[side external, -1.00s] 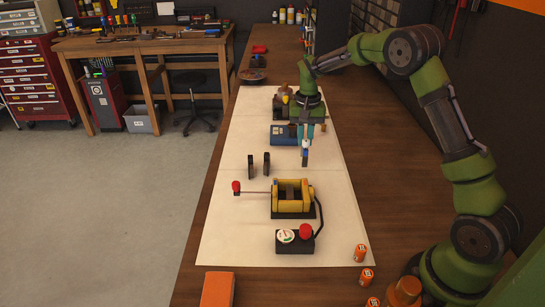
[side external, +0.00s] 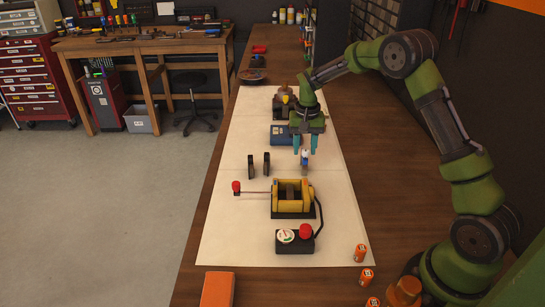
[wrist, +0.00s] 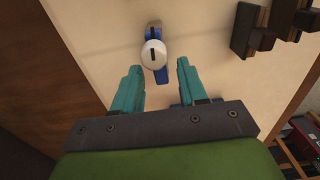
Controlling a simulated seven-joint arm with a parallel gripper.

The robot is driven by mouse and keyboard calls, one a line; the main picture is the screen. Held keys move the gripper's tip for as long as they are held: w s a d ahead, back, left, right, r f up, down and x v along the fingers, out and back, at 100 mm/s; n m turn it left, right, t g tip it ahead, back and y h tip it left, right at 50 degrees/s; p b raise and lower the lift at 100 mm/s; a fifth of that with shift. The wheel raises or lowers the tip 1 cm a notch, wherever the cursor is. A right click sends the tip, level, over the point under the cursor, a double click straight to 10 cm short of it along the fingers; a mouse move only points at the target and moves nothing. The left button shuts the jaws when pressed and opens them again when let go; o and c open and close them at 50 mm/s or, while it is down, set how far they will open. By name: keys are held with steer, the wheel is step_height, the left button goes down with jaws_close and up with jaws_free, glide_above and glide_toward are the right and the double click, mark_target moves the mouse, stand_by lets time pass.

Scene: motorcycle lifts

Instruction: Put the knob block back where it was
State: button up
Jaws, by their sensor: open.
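The knob block, a small blue piece with a round white knob with a dark slot, stands on the pale mat; it shows in the wrist view (wrist: 154,54) and in the side view (side external: 304,160). My gripper (side external: 304,150) is open above the mat with its teal fingers pointing down. In the wrist view my gripper's fingertips (wrist: 159,68) lie either side of and slightly short of the knob, with nothing between them. I cannot tell how far the tips are above it.
Two black upright brackets (side external: 258,165) stand left of the knob block. A yellow fixture (side external: 292,197) with a red-ended lever and a black control box (side external: 295,242) are nearer the camera. A blue box (side external: 281,134) stands behind. The mat (side external: 335,215) is clear on the right.

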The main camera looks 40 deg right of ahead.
step_height(320, 180, up, 12)
steer(key=s+a+r+n+t, duration=0.1)
steer(key=s+a+r+t, duration=0.1)
steer(key=s+a+r, duration=0.4)
steer(key=s+a+n+t, duration=0.1)
steer(key=s+a, duration=0.2)
steer(key=s, duration=0.3)
steer(key=s+a+n+t+y, duration=0.1)
steer(key=s+a+t, duration=0.1)
steer(key=s, duration=0.4)
steer(key=s+a+r+n+t+y, duration=0.1)
steer(key=s+a+n+t, duration=0.1)
steer(key=s+a, duration=0.3)
steer(key=shift+s, duration=0.9)
